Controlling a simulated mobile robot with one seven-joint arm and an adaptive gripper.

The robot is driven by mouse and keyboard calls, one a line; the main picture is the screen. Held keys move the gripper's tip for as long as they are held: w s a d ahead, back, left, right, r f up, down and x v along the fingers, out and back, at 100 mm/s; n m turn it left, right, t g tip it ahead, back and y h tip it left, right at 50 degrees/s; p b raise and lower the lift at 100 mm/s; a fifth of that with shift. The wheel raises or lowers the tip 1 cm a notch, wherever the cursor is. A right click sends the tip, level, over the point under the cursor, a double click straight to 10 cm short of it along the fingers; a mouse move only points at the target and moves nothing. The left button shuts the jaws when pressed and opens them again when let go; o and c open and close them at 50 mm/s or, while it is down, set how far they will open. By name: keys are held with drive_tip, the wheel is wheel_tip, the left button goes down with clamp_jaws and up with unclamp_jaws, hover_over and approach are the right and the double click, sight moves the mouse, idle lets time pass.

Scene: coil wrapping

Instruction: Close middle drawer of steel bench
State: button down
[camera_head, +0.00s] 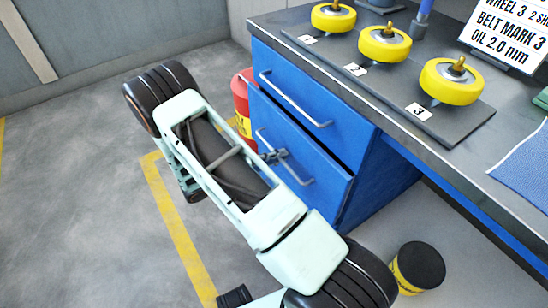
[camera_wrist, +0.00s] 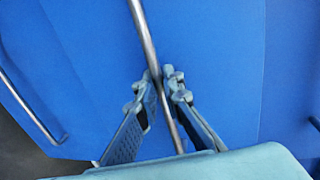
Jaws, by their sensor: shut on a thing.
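The blue drawer unit of the steel bench shows in the head view, with a top drawer (camera_head: 305,85) and a drawer under it, the middle drawer (camera_head: 318,165). The middle drawer's front stands out from the cabinet, so it is partly open. My gripper (camera_head: 274,156) is at its metal handle (camera_head: 299,178). In the wrist view my gripper (camera_wrist: 160,90) has one finger on each side of the handle bar (camera_wrist: 144,32) and is shut on it. The fingers and my arm hide part of the handle and the drawer's lower left.
Yellow wheels (camera_head: 384,43) stand on a dark board on the bench top (camera_head: 450,135). A red extinguisher (camera_head: 240,100) stands behind the drawers. A black and yellow can (camera_head: 418,268) is on the floor at lower right. Another handle (camera_wrist: 28,108) shows in the wrist view.

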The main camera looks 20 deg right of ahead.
drive_tip(key=shift+r+x, duration=0.15)
drive_tip(key=shift+x, duration=0.6)
drive_tip(key=shift+r+x, duration=0.1)
drive_tip(key=shift+x, duration=0.6)
drive_tip(key=shift+d, duration=0.1)
drive_tip(key=c, duration=2.3)
unclamp_jaws()
drive_tip(key=shift+c, duration=0.2)
drive_tip(key=v, duration=1.2)
drive_tip(key=shift+r, duration=0.15)
